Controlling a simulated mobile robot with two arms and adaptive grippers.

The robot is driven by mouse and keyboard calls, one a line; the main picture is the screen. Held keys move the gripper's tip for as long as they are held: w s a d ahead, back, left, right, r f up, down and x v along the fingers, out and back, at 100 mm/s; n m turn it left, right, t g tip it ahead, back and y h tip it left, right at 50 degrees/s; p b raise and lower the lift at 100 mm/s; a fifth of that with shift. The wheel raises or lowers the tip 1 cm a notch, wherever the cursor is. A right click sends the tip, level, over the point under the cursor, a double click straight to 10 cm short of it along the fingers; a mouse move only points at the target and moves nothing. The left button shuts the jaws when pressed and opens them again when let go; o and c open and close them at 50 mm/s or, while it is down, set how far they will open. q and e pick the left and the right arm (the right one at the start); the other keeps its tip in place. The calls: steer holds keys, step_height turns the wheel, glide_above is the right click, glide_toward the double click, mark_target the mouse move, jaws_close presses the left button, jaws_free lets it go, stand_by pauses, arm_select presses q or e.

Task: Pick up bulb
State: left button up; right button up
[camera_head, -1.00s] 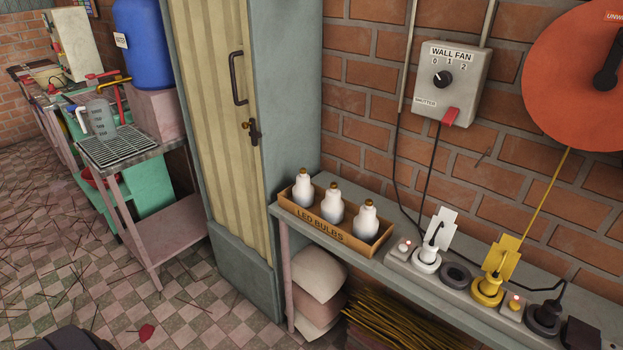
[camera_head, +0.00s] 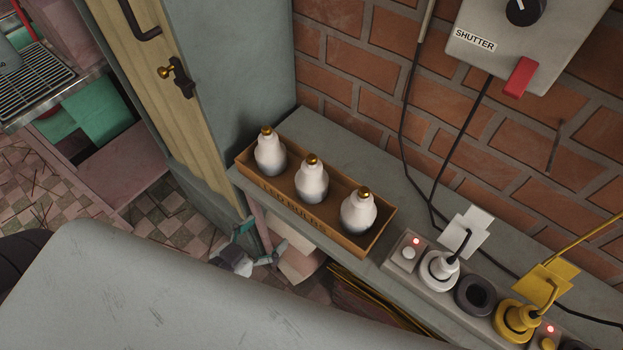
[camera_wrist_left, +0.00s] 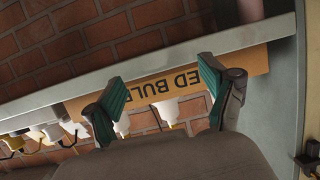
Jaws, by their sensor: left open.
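Three white bulbs with gold caps stand upright in a row in the cardboard LED BULBS box (camera_head: 376,238) on the shelf: a left bulb (camera_head: 270,157), a middle bulb (camera_head: 312,183) and a right bulb (camera_head: 358,216). My left gripper (camera_head: 262,243) is open and empty, low in front of the shelf edge and below the box, apart from the bulbs. In the left wrist view its two teal fingers (camera_wrist_left: 160,80) are spread, with the box front (camera_wrist_left: 150,90) and parts of bulbs (camera_wrist_left: 168,112) showing between them. My right gripper is not in view.
A power strip with a white plug (camera_head: 438,268) and a yellow plug (camera_head: 516,318) lies right of the box. A cabinet (camera_head: 225,80) stands close to the box's left end. Cables hang along the brick wall behind the shelf (camera_head: 400,190).

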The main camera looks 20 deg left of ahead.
arm_select(q)
steer(key=t+h, duration=0.1)
steer(key=t, duration=0.1)
glide_toward(305, 180)
steer(key=p+x, duration=0.1)
steer(key=x, duration=0.5)
steer(key=shift+w+d, duration=0.2)
steer(key=shift+w, duration=0.05)
steer(key=shift+p+x, duration=0.45)
steer(key=shift+x, duration=2.5)
steer(key=shift+a, duration=0.15)
steer(key=shift+c, duration=0.3)
steer(key=c, duration=1)
